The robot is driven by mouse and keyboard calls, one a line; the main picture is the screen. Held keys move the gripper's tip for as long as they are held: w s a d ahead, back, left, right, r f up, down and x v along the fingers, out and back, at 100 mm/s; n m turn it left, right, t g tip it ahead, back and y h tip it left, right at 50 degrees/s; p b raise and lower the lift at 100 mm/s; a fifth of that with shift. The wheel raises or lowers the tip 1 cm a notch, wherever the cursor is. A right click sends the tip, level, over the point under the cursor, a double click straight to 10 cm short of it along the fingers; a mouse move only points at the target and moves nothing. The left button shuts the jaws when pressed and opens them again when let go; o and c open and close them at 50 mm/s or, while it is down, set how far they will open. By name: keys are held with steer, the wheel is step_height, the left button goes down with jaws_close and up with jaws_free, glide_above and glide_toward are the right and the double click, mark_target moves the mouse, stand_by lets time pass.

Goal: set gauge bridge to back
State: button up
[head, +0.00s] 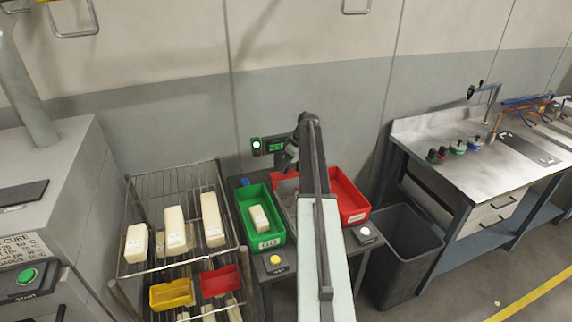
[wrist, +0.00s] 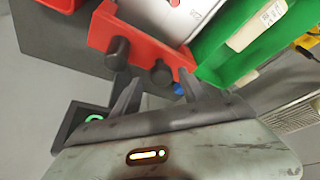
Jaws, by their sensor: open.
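A red bar with two dark round knobs, which looks like the gauge bridge (wrist: 140,45), lies across a pale grey plate (wrist: 158,12) in the wrist view. My gripper (wrist: 157,92) is open just short of it, with its two fingers apart and nothing seen between them. One knob is near the left finger and the other lies between the fingers. I cannot tell whether a finger touches the bar. In the head view my gripper (head: 288,152) is at the wall side of the bench, and my arm hides most of the bar and plate.
A green bin (head: 243,203) holding a pale block (head: 259,218) stands left of my arm. A red bin (head: 350,198) stands right of it. A wire rack (head: 148,270) with pale blocks is further left. A dark waste bin (head: 408,262) and a workbench (head: 470,150) are right.

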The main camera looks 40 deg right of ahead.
mark_target(292, 174)
steer(key=p+v, duration=0.7)
steer(key=shift+s+r, duration=0.15)
steer(key=shift+r, duration=0.2)
